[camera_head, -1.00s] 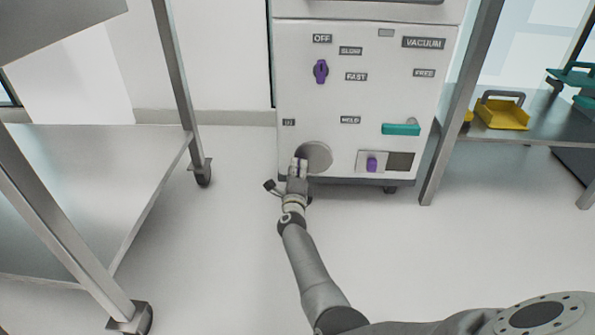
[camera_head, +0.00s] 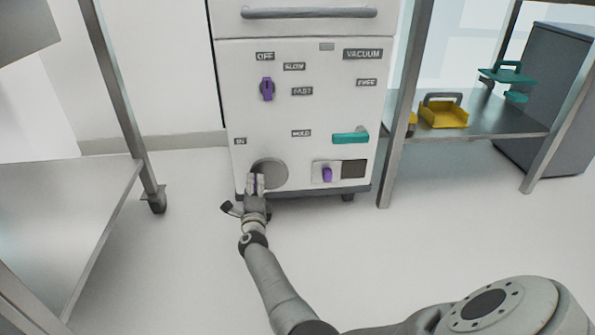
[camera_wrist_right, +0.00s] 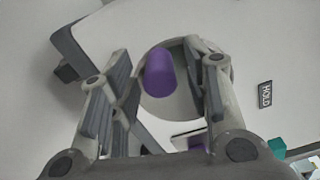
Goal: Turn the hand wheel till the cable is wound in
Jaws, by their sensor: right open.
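The hand wheel (camera_head: 270,172) is a round grey disc low on the white machine's front. In the right wrist view the wheel (camera_wrist_right: 184,107) carries a purple knob (camera_wrist_right: 160,75). My right gripper (camera_head: 256,183) is at the wheel's lower left edge in the head view. In the right wrist view it is open (camera_wrist_right: 157,65), with one finger on each side of the knob and gaps showing. My left gripper is not in view. I cannot make out a cable.
The white machine (camera_head: 300,115) also has a purple selector (camera_head: 267,89), a teal lever (camera_head: 350,136) and a purple switch (camera_head: 327,175) right of the wheel. A shelf with a yellow tray (camera_head: 444,116) stands at right, a metal rack (camera_head: 75,200) at left. Floor in front is clear.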

